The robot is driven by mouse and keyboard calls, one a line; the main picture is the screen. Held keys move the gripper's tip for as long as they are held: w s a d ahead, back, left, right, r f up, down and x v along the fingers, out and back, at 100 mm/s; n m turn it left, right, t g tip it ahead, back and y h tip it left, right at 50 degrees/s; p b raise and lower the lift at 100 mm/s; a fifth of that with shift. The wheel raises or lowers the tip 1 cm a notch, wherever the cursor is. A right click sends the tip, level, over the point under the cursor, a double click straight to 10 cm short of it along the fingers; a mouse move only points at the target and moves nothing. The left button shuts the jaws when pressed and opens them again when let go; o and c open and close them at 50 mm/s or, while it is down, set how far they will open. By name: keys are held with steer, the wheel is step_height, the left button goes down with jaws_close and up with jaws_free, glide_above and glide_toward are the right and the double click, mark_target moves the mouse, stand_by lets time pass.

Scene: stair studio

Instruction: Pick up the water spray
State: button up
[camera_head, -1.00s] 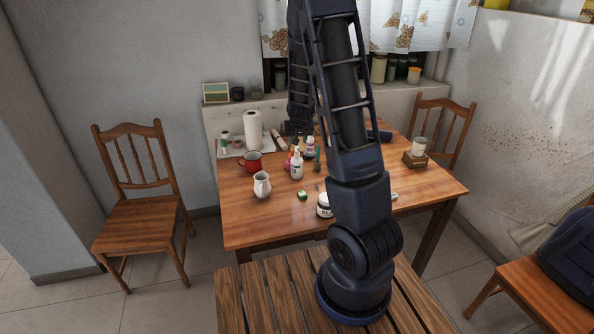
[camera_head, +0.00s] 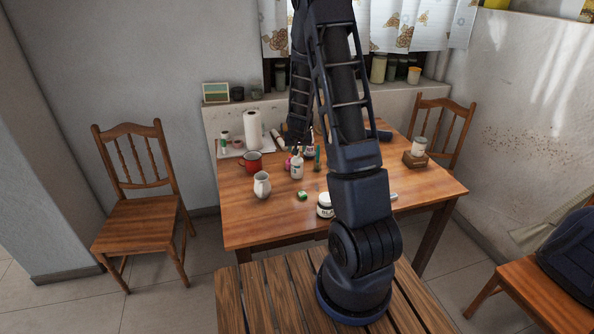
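A small white bottle (camera_head: 297,170) with a label stands upright on the wooden table (camera_head: 262,222), near its middle; it looks like the water spray. My gripper (camera_head: 297,149) hangs from my arm directly above or just behind the bottle's top. The gripper is small and dark here, and I cannot tell whether its fingers are open or touch the bottle. The bottle's top is partly hidden by the gripper.
Close by stand a red mug (camera_head: 251,161), a white jug (camera_head: 262,185), a green-and-white block (camera_head: 302,195), a green bottle (camera_head: 318,158) and a white jar (camera_head: 325,206). A paper towel roll (camera_head: 253,130) stands behind. The table's front left is clear.

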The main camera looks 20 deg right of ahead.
steer(key=shift+x, duration=1.1)
jaws_close()
steer(key=shift+r, duration=0.2)
